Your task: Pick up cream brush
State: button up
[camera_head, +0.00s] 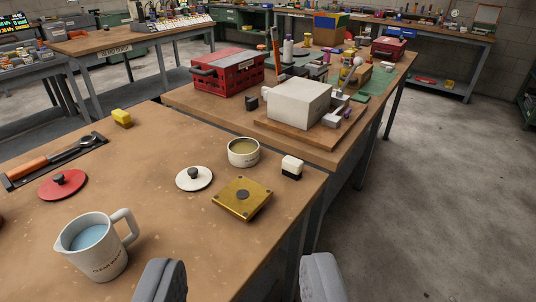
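A small block with a cream top and a dark lower part, which looks like the cream brush (291,166), stands on the wooden bench near its right edge. My gripper (241,272) shows at the bottom of the view, its two grey fingers wide apart with nothing between them.
Near the brush are an open round tin (243,152), a white knobbed lid (194,178) and a brass square plate (242,198). A jug (97,246), red lid (62,185) and yellow block (122,118) are left. A cluttered bench (190,101) adjoins behind. Open floor lies right.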

aim_at(293, 166)
jog(key=z, duration=0.25)
jog(key=i, duration=1.45)
jog(key=z, duration=0.75)
